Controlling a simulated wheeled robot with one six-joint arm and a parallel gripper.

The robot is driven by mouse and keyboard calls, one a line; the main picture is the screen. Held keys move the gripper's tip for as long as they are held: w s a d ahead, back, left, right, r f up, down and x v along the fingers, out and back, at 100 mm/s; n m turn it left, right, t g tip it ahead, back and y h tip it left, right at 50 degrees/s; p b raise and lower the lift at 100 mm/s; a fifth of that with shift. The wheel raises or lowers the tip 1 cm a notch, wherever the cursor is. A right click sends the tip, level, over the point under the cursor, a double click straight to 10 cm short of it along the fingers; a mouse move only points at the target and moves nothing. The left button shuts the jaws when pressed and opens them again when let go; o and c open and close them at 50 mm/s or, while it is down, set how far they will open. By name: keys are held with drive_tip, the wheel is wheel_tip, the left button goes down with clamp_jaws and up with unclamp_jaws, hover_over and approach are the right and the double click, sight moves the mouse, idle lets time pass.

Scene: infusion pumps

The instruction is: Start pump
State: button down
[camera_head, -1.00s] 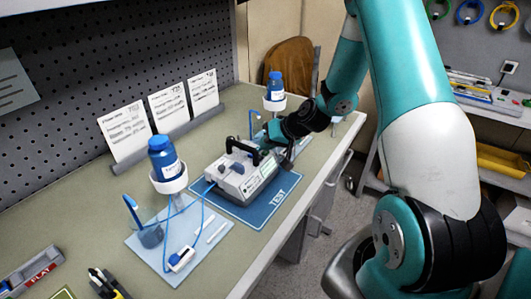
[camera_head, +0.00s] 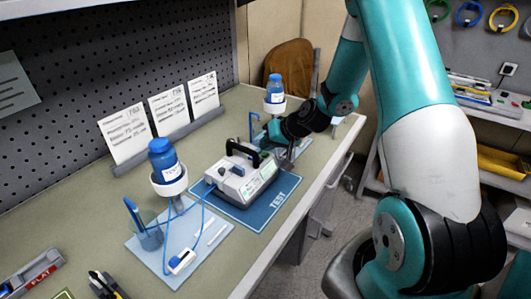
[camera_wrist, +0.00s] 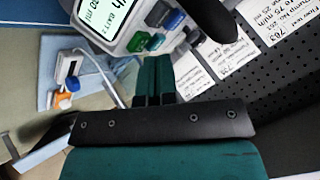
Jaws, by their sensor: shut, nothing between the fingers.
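The grey-white infusion pump (camera_head: 240,182) with a black handle stands on the blue TEST mat (camera_head: 284,203) in the head view. In the wrist view the pump (camera_wrist: 118,14) shows a lit screen with digits at the upper left. Beside the screen are several buttons, among them a green button (camera_wrist: 138,42) and a blue button (camera_wrist: 174,19). My gripper (camera_wrist: 153,60) is shut and empty, its teal fingertips just below the green buttons in the picture. I cannot tell whether the tips touch a button. In the head view the fingers, at the pump's right end, are mostly hidden.
A blue bottle (camera_head: 164,156) on a stand is left of the pump, with a tube running over a light-blue mat (camera_head: 150,248). Another blue bottle (camera_head: 275,88) stands behind my gripper. Three cards (camera_head: 163,110) lean at the back. The bench's right edge is close.

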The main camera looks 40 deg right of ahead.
sight(267, 153)
drive_tip(key=shift+r, duration=0.3)
drive_tip(key=shift+r+p, duration=1.85)
drive_tip(key=shift+r, duration=0.75)
drive_tip(key=s+a+r+n+g+y, duration=0.1)
drive_tip(key=s+a+r+n, duration=0.1)
drive_tip(key=s+a+r, duration=0.3)
drive_tip(key=s+a+r+n+g, duration=0.1)
drive_tip(key=a+r+n+g, duration=0.1)
drive_tip(key=a, duration=0.5)
drive_tip(key=s+a+r+n+g+y, duration=0.1)
drive_tip(key=s+a+r+n, duration=0.2)
drive_tip(key=a, duration=0.4)
drive_tip(key=s+a+r+n+g+h, duration=0.1)
drive_tip(key=s+a+r+n+g, duration=0.1)
drive_tip(key=s, duration=0.7)
drive_tip(key=s+a+r+n+g+b, duration=0.1)
drive_tip(key=s+a+r+g, duration=0.1)
drive_tip(key=s, duration=0.8)
drive_tip(key=shift+a+r+n+h, duration=0.4)
drive_tip(key=shift+a+r, duration=0.45)
drive_tip(key=shift+r, duration=0.05)
